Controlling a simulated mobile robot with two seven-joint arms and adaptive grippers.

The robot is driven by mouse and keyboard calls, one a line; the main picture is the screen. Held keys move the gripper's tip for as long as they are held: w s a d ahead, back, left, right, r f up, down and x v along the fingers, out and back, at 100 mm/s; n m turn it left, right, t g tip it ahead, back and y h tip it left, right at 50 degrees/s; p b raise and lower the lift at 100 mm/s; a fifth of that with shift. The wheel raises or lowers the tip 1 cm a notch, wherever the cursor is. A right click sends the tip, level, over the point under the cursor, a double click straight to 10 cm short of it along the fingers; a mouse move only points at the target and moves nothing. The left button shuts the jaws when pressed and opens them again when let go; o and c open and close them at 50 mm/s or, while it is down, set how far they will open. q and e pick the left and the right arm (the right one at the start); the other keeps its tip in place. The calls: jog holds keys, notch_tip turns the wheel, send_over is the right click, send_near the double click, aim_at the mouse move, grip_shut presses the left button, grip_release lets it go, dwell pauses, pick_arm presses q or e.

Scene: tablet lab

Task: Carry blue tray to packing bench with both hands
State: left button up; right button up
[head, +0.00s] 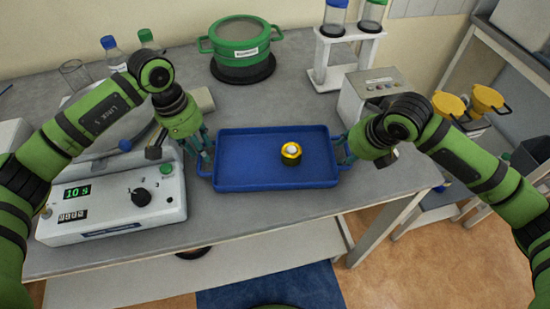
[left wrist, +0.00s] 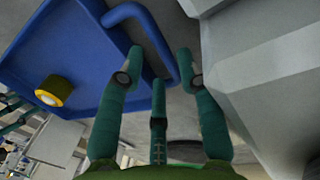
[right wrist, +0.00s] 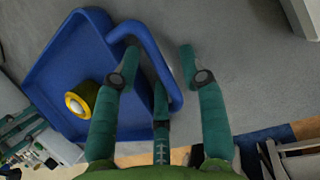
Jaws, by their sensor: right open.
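The blue tray (head: 240,163) lies flat near the front edge of the grey bench, with a loop handle at each short end. A small yellow and black round object with a pale top (head: 291,153) stands on it, right of centre. My left gripper (head: 207,153) is at the tray's left handle (left wrist: 167,45); its fingers are spread on either side of the handle bar. My right gripper (head: 346,150) is likewise at the right handle (right wrist: 160,60), with its fingers apart around the bar. Neither gripper appears closed on a handle.
A white device with dials and a "10 s" display (head: 113,205) stands close to the tray's left. A green pot (head: 240,50) and a white bottle rack (head: 345,58) stand behind. A grey box with buttons (head: 372,90) is at the back right.

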jog(key=shift+s+a+r, duration=0.2)
jog(key=shift+s, duration=0.05)
jog(key=shift+r, duration=0.15)
pick_arm(q)
notch_tip(320, 180, up, 6)
jog(key=a, duration=0.1)
jog(key=shift+s, duration=0.2)
pick_arm(e)
jog(key=v, duration=1.1)
jog(key=shift+s+r, duration=0.25)
jog(key=shift+r, duration=0.05)
pick_arm(q)
jog(key=shift+a+r, duration=0.1)
jog(key=shift+r, duration=0.05)
pick_arm(e)
jog(key=shift+d+r, duration=0.1)
